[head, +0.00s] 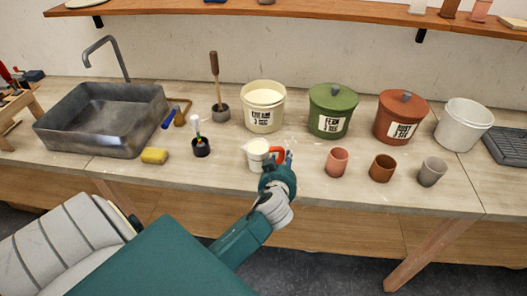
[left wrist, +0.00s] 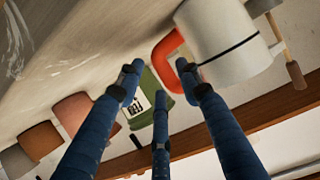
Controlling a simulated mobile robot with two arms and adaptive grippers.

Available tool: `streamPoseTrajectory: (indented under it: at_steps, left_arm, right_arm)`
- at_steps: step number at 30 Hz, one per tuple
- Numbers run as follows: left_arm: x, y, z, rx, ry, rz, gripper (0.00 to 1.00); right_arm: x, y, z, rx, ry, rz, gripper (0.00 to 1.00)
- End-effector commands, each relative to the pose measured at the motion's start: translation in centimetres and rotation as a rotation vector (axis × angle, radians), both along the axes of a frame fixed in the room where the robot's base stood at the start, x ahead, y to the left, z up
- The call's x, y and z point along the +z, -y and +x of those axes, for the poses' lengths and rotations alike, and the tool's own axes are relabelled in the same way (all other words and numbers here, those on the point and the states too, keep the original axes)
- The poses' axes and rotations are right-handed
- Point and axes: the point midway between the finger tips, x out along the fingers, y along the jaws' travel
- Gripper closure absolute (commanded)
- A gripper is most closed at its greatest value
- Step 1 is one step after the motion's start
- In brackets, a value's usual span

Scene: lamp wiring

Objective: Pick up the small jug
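The small jug (head: 257,152) is white with a red handle and stands upright near the front of the workbench, in the middle of the head view. The left wrist view shows the jug body (left wrist: 228,38) at upper right, with its handle (left wrist: 164,52) towards the fingers. My left gripper (head: 284,157) is at the handle side of the jug. Its blue fingers (left wrist: 160,78) are spread, with the handle near and partly between their tips. One fingertip overlaps the handle's end in view; I cannot tell whether it touches. My right gripper is not in view.
Behind the jug stand a cream bucket (head: 262,120), a lidded green bucket (head: 330,125) and a lidded red-brown bucket (head: 395,130). Small cups (head: 382,168) stand to the right. A dark brush pot (head: 201,150) and yellow sponge (head: 154,156) are left, by the sink (head: 80,135).

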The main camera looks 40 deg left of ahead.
Motion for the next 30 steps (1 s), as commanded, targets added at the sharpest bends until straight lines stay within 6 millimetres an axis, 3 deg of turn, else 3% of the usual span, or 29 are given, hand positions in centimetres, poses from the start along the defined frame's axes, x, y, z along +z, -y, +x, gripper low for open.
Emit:
streamPoseTrajectory:
  at_steps: [6, 14, 19, 30]
  left_arm:
    - [-0.8, -1.0, 1.8, -0.001, -0.002, 0.001, 0.64]
    - [-1.0, -1.1, 1.9, -0.001, -0.001, 0.000, 0.64]
    - [-1.0, -1.1, 1.9, -0.001, -0.001, 0.000, 0.98]
    - [-0.9, -1.0, 2.0, -0.002, 0.002, 0.000, 1.00]
  right_arm:
    - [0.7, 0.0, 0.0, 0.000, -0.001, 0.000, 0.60]
    - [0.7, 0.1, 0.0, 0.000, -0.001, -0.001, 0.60]
    - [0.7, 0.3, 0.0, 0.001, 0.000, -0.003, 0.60]
    - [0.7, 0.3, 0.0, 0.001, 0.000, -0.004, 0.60]
